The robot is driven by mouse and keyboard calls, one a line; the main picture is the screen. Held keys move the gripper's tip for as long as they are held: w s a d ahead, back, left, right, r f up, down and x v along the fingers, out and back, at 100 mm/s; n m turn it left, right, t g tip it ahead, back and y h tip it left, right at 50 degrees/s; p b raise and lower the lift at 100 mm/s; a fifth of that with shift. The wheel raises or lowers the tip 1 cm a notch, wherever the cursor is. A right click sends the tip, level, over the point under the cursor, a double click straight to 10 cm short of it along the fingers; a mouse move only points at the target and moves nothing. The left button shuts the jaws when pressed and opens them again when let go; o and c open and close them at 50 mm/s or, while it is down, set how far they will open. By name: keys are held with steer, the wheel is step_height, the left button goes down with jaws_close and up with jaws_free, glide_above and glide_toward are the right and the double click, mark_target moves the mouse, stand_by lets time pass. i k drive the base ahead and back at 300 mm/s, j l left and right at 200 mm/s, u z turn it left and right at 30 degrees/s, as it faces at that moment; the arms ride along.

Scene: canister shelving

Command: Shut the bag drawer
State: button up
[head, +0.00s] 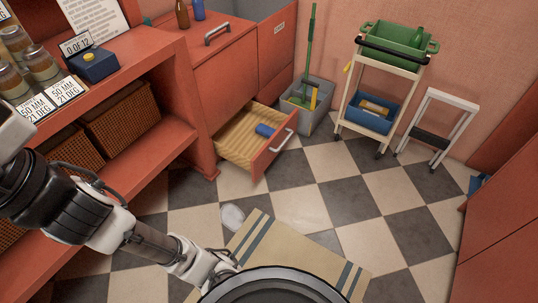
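The bag drawer (227,146) is pulled out low in the red cabinet at the middle of the head view. Its red front (271,157) with a pale bar handle (281,140) stands away from the cabinet face. The inside is light wood, and a small blue roll-like item (265,130) lies in it. My arm runs from the left edge to the bottom middle, apart from the drawer in the picture. I cannot make out my gripper's fingers in this view.
A grey bin (316,122) with a green-handled tool stands right of the drawer. A trolley (378,135) and a white step stool (452,101) stand farther right. A striped mat (300,252) and a whitish object (232,217) lie on the checkered floor.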

mark_target(237, 140)
steer(key=i+j+z, duration=0.45)
steer(key=i+j, duration=0.15)
steer(key=i, duration=0.15)
steer(key=i+j+z, duration=0.5)
steer(key=i+j, duration=0.15)
steer(key=j, duration=0.2)
